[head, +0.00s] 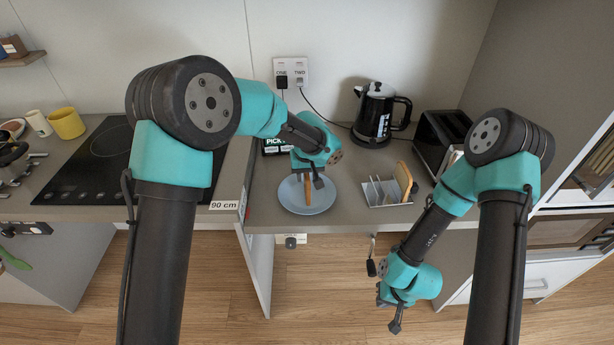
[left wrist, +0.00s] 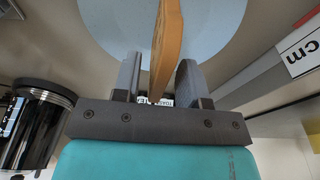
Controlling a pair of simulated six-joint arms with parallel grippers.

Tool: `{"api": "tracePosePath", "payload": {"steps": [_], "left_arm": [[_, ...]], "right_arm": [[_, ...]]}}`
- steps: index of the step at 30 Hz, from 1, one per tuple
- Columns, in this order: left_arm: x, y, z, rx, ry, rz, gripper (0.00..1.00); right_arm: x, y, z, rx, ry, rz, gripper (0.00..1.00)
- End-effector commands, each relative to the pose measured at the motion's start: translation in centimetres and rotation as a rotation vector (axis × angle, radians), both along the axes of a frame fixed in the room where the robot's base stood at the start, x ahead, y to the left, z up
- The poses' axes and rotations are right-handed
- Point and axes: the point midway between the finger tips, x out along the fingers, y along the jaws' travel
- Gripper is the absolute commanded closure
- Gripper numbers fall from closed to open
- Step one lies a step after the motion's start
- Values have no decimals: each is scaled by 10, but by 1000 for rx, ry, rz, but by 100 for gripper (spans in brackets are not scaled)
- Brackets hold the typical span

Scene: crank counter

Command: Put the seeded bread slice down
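The bread slice (head: 307,190) is brown and stands on edge on the blue plate (head: 290,201); seeds are too small to tell. In the left wrist view the slice (left wrist: 166,45) shows edge-on, slightly tilted, between the fingers of my left gripper (left wrist: 160,78). My left gripper (head: 309,180) is low over the plate and looks open around the slice. My right gripper (head: 391,313) hangs in front of the counter, away from the plate; its opening is unclear.
A rack (head: 375,194) holding another bread slice (head: 403,178) stands right of the plate. A black kettle (head: 373,114) and a toaster (head: 440,139) stand behind. A dark hob (head: 85,170) lies to the left. The counter's front edge is close to the plate.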

Motion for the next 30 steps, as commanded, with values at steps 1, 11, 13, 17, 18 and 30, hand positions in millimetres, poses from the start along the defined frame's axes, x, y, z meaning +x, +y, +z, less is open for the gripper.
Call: {"api": "tracePosePath", "payload": {"steps": [1,11,13,17,18,30], "left_arm": [[0,0,7,-2,-3,0,61],[-9,-2,66,-2,-5,0,61],[-11,-2,79,-3,-4,1,61],[-14,-2,98,-2,-3,1,61],[-15,-2,102,-2,-2,0,61],[-17,-2,111,-1,-1,0,61]], "right_arm": [[0,0,0,0,0,0,100],[0,0,0,0,0,0,100],[0,0,0,0,0,0,100],[0,0,0,0,0,0,100],[0,0,0,0,0,0,100],[0,0,0,0,0,0,100]]}}
